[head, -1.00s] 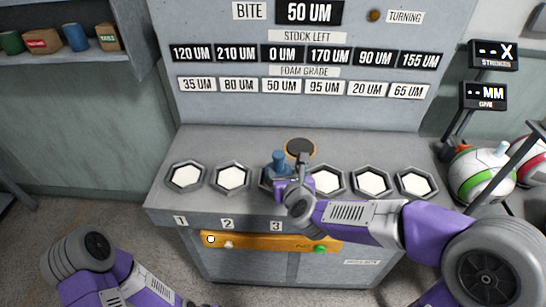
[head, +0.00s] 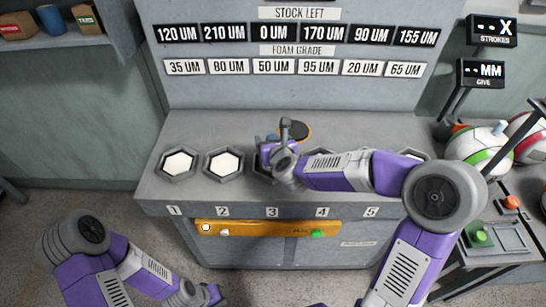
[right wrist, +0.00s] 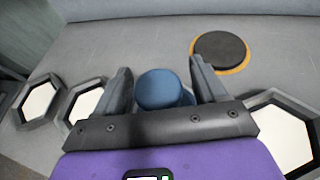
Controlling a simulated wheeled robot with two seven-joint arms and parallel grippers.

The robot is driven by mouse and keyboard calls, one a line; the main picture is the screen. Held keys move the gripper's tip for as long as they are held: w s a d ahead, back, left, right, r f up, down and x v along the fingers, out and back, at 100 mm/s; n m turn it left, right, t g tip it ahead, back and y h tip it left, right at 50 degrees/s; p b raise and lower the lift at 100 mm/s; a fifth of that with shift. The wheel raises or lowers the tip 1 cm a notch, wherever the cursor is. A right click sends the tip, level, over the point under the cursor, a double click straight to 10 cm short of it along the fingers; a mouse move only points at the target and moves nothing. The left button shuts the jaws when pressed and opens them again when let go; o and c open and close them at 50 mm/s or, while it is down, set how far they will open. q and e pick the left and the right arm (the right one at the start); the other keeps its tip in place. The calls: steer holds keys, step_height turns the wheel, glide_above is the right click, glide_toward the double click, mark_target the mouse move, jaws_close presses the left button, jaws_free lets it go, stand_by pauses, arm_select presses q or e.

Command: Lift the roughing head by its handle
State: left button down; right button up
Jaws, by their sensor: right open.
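The blue handle of the roughing head (right wrist: 158,90) stands between the two dark fingers of my right gripper (right wrist: 160,85) in the right wrist view. The fingers are apart, with a gap showing on each side of the blue top. In the head view my right gripper (head: 285,132) is over station 3 and hides most of the handle and the head below it. My left gripper (head: 205,294) is low at the bottom edge, away from the bench, and its jaws cannot be made out.
The grey bench (head: 200,200) has a row of hexagonal sockets with white pads, such as the one at station 2 (head: 224,165). A black disc with an orange rim (right wrist: 220,50) lies behind the handle. An orange panel (head: 270,229) is on the bench front. Balls (head: 478,150) stand right.

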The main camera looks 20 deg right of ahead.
jaws_close()
stand_by(0.4)
steer(key=shift+r, duration=0.15)
